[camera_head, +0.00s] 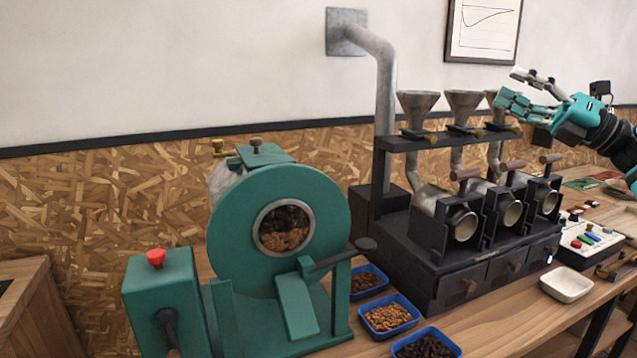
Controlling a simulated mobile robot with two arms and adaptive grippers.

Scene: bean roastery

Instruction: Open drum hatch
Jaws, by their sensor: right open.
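The green drum roaster (228,230) stands at the left of the bench. Its front has a round window (284,229) with a metal rim, and brown beans show behind it. Below the window is a green sloping chute (297,305). A dark lever with a rounded knob (365,244) reaches to the right from just above the chute; I cannot tell whether the hatch behind it is shut. My right gripper (510,85) is at the upper right, fingers apart and empty, pointing left beside the metal funnels, far from the drum. My left gripper is out of view.
A black sample roaster (462,275) with several funnels and barrels stands right of the drum. Blue trays of beans (388,316) lie between them near the front. A white dish (566,285) and a button box (590,240) are at the right. A red button (155,257) tops the left box.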

